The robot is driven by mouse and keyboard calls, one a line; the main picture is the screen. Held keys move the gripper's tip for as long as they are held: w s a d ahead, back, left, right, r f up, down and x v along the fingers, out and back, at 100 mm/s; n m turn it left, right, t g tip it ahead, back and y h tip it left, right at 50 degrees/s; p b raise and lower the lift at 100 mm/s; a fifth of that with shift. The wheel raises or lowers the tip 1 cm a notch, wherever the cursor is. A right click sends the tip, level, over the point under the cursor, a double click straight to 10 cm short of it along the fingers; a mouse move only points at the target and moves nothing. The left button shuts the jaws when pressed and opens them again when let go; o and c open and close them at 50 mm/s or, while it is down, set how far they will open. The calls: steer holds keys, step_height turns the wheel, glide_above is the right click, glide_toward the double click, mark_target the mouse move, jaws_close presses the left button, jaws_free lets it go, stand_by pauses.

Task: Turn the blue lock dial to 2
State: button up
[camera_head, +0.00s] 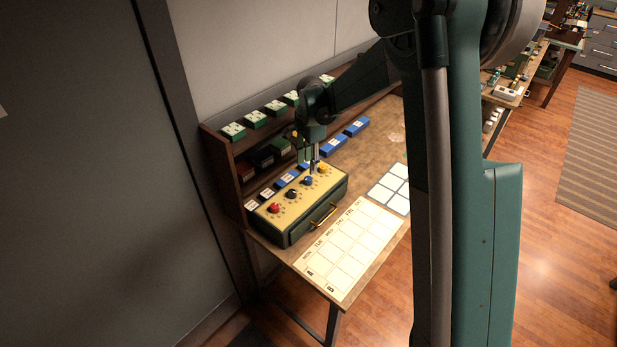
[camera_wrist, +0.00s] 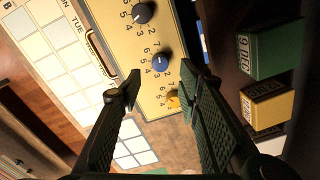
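The lock box (camera_head: 301,204) is dark green with a pale yellow top carrying a row of red, black, blue and yellow dials. The blue dial (camera_head: 308,181) is third from the left in the head view. In the wrist view the blue dial (camera_wrist: 161,64) sits among printed numbers; its white pointer mark is too small to read surely against them. My gripper (camera_head: 312,166) points down just over the blue dial. In the wrist view my gripper (camera_wrist: 159,80) is open, its fingertips apart on either side of the dial's line; I cannot tell whether they touch it.
The black dial (camera_wrist: 143,12) and yellow dial (camera_wrist: 173,101) flank the blue one closely. The box has a brass handle (camera_head: 323,216) in front. A calendar sheet (camera_head: 348,252) lies in front. A shelf (camera_head: 222,147) with green boxes and several blue blocks stand behind.

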mark_target(308, 178)
steer(key=shift+w+f+p, duration=0.15)
steer(key=shift+f+p, duration=0.15)
steer(key=shift+f, duration=3.6)
steer(key=c, duration=0.9)
